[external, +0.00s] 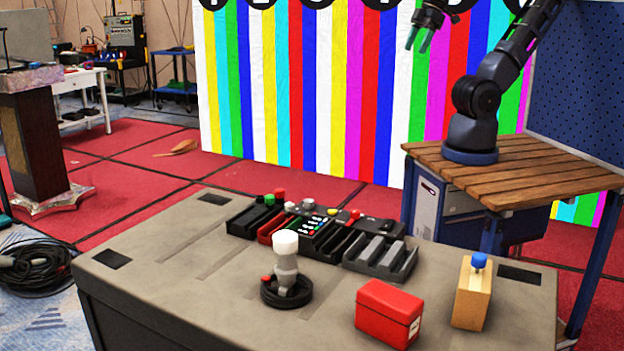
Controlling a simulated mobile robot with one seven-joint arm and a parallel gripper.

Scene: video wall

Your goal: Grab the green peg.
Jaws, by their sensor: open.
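The likely green peg is a small green-topped piece (269,199) at the back left of the black rack (240,222) on the grey table. It stands between a black-topped piece and a red-topped piece (279,194); its lower part is hidden or too small to tell. My gripper (418,42) is high at the top of the view, in front of the striped wall. Its two teal fingertips are apart with nothing between them. It is far from the green piece, above and to the right of it.
The grey table (190,270) also bears a white-topped joystick-like piece (286,265), a red box (388,312), a wooden block with a blue knob (473,290) and a dark slotted rack (380,257). The table's left part is clear. The striped wall (330,120) stands behind.

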